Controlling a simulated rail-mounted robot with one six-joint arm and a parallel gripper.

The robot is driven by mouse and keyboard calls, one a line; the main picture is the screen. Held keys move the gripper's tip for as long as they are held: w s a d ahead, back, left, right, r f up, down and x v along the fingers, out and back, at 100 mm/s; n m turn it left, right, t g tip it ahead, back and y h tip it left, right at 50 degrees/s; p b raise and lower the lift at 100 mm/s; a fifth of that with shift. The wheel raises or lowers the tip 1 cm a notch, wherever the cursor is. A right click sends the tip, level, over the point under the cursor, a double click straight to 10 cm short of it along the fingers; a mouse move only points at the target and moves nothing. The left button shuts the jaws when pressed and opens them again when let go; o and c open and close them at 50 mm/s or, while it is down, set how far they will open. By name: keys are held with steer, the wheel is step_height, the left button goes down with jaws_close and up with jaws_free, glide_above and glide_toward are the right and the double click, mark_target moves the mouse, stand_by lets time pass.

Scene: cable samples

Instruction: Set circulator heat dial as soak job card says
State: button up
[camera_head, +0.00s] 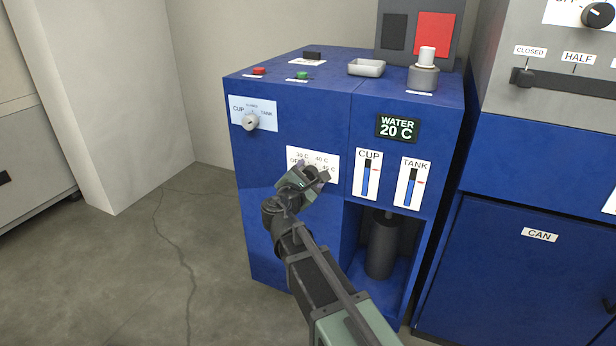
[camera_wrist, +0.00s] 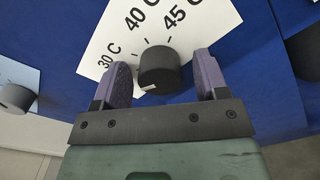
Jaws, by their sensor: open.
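The heat dial (camera_wrist: 160,72) is a dark round knob on a white plate (camera_wrist: 115,45) marked 30 C, 40 C and 45 C in the wrist view. A small white mark shows on the dial's lower left edge; I cannot tell which setting it points to. In the head view the plate (camera_head: 328,157) also shows part of OFF, and my gripper hides the dial. My gripper (camera_head: 312,176) is open, and in the wrist view its fingers (camera_wrist: 161,72) stand either side of the dial with visible gaps. No readable job card shows.
The blue circulator (camera_head: 290,105) has a CUP/TANK selector knob (camera_head: 250,122), a WATER 20 C display (camera_head: 397,128), and CUP (camera_head: 367,174) and TANK (camera_head: 411,186) gauges. Floor at left is clear.

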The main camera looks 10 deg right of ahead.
steer(key=c, duration=0.9)
steer(key=shift+m, duration=0.4)
steer(key=m, duration=0.3)
steer(key=shift+m, duration=2.5)
steer(key=o, duration=0.9)
